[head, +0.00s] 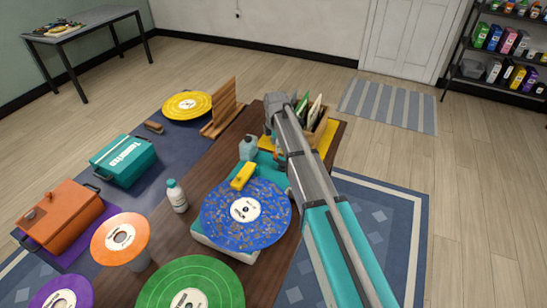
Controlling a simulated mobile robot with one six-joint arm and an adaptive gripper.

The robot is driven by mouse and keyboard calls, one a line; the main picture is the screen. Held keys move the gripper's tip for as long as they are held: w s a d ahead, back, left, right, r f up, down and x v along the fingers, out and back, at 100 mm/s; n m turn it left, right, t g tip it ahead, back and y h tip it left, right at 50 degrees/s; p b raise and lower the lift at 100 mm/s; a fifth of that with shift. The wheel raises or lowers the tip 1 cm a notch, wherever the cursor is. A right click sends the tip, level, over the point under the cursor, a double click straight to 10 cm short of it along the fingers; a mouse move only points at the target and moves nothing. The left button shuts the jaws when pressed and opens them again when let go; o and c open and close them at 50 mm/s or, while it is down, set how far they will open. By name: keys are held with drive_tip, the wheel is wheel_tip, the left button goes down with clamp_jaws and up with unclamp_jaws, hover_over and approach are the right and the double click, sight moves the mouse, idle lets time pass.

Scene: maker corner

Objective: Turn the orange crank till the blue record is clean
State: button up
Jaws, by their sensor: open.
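The blue record (225,228) lies flat on a teal and white machine (212,248) on the brown table. Brownish specks cover much of its blue face around the white label. A yellow block (242,176) sits at the record's far edge. My arm reaches in from the lower right, past the machine's right side. My gripper (273,138) is at the machine's far right corner, small and partly hidden by my own wrist. A little orange shows beside it, but I cannot make out the crank's shape or whether the fingers touch it.
A grey-blue jug (249,148) and a white bottle (176,196) stand near the machine. Green (192,285), orange (120,239) and yellow (187,105) records lie around. A wooden rack (222,110) and a crate of sleeves (312,124) are at the far end.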

sight(280, 160)
drive_tip(key=shift+f+b, duration=1.75)
drive_tip(key=shift+f, duration=0.35)
